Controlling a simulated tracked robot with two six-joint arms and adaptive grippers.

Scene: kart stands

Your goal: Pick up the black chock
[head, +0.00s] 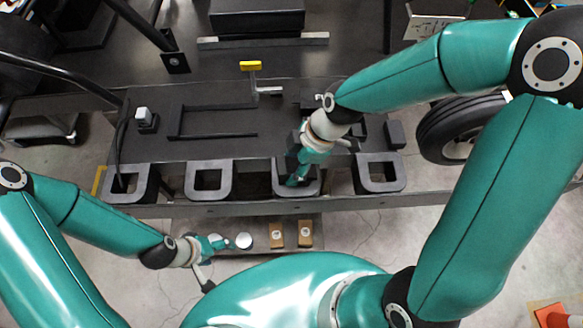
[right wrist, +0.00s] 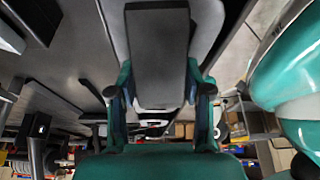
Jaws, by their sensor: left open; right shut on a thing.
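The black chock (right wrist: 158,45) shows in the right wrist view as a dark block between the two fingers of my right gripper (right wrist: 160,92), which is shut on it. In the head view my right gripper (head: 301,168) points down over the third square black frame from the left (head: 312,188); the chock is mostly hidden there by the gripper and wrist. I cannot tell whether the chock touches the frame. My left gripper (head: 216,243) is open and empty, low at the left, beside a white round piece (head: 244,240).
Other square black frames (head: 208,181) line the front edge of the dark deck (head: 215,95). Small brown boxes (head: 277,236) stand on a low shelf below.

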